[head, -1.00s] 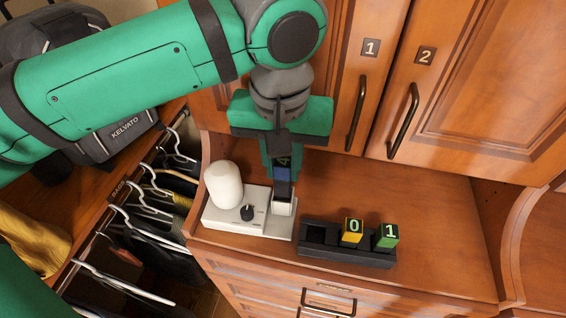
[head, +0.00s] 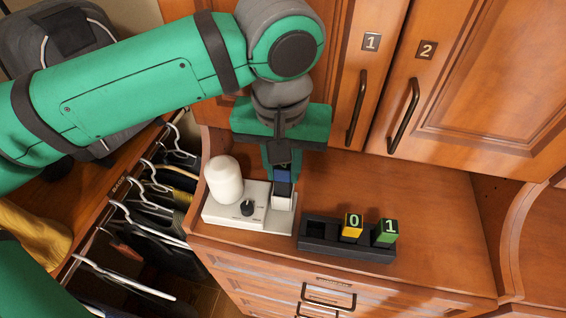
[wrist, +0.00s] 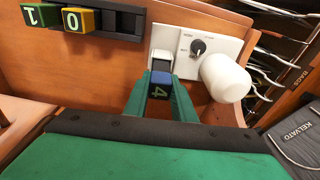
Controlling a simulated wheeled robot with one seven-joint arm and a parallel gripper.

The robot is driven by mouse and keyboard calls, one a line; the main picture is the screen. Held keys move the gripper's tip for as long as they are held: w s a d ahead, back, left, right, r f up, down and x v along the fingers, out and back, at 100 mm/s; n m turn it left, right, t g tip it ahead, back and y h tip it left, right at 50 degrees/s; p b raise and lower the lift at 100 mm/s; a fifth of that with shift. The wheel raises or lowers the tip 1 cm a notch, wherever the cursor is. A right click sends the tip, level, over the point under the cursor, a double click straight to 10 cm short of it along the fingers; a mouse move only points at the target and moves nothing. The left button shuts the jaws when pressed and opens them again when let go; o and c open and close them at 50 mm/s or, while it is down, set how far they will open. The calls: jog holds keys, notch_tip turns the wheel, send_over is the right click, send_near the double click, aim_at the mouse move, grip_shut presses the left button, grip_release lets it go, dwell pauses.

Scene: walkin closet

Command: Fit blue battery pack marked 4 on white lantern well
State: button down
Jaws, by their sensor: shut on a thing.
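The white lantern (head: 262,217) stands on the dresser top, with a rounded white globe, a dark knob and a raised white well (head: 283,199) at its right end. My gripper (head: 282,176) is shut on the blue battery pack marked 4 (head: 283,175), right at the well. In the wrist view the pack (wrist: 160,84) sits between my green fingers (wrist: 161,100), against the white well (wrist: 162,62). The pack's lower part is hidden, so I cannot tell how deep it sits.
A black holder (head: 320,246) right of the lantern carries a yellow block marked 0 (head: 352,225) and a green block marked 1 (head: 385,231); its left slots are empty. Cabinet doors (head: 480,90) rise behind. Hangers with clothes (head: 150,215) hang at the left.

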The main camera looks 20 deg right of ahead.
aim_at(283, 184)
jog(key=shift+f, duration=1.6)
dwell(0.7)
jog(key=shift+s+f, duration=0.15)
jog(key=shift+f, duration=0.2)
jog(key=c, duration=1.5)
grip_release()
jog(key=shift+o, duration=0.5)
notch_tip(283, 184, up, 11)
jog(key=s, duration=0.1)
jog(key=shift+a+r, duration=0.2)
jog(key=shift+a, duration=0.2)
